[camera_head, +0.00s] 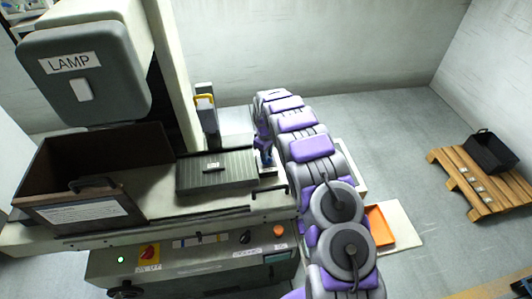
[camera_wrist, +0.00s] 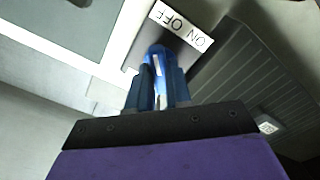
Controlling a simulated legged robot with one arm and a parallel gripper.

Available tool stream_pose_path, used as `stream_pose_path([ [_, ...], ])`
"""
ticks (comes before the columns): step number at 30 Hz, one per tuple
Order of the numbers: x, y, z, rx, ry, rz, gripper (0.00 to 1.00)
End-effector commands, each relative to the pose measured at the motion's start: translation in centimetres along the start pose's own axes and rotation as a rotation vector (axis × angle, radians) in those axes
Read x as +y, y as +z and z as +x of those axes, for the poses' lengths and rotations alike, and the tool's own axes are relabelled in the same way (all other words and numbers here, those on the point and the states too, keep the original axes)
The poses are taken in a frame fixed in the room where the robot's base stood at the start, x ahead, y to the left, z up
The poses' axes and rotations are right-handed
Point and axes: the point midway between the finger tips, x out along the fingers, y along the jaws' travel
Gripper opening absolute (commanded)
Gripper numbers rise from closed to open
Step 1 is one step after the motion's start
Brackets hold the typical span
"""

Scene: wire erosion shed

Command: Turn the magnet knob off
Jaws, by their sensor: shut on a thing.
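The magnet chuck, a dark ribbed block (camera_head: 217,172), sits on the machine table in the head view. It also shows at the right of the wrist view (camera_wrist: 262,82). A white label reading ON and OFF (camera_wrist: 181,25) is just beyond my fingertips in the wrist view. My gripper (camera_wrist: 158,58) has its blue fingers closed together at the chuck's end, beside that label. They are shut on the magnet knob, which is mostly hidden between them. In the head view my gripper (camera_head: 265,157) is at the chuck's right end, partly covered by my arm.
A brown open box (camera_head: 85,208) stands left of the chuck, below the LAMP housing (camera_head: 85,85). A control panel (camera_head: 190,262) with a red switch runs along the machine front. An orange tray (camera_head: 379,226) and a pallet (camera_head: 470,183) with a black crate are to the right.

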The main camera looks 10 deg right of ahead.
Motion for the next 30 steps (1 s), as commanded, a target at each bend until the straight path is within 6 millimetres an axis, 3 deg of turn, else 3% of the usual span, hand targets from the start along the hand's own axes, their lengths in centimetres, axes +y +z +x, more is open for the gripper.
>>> stream_pose_path([
  [20, 0.19, -0.26, -0.25, 0.008, 0.007, -0.057, 0.0],
  [21, 0.19, -0.26, -0.25, 0.008, 0.007, -0.057, 0.23],
  [28, 0.09, -0.12, -0.16, 0.005, 0.004, -0.055, 0.45],
  [30, 0.07, -0.1, -0.14, 0.004, 0.003, -0.055, 0.45],
])
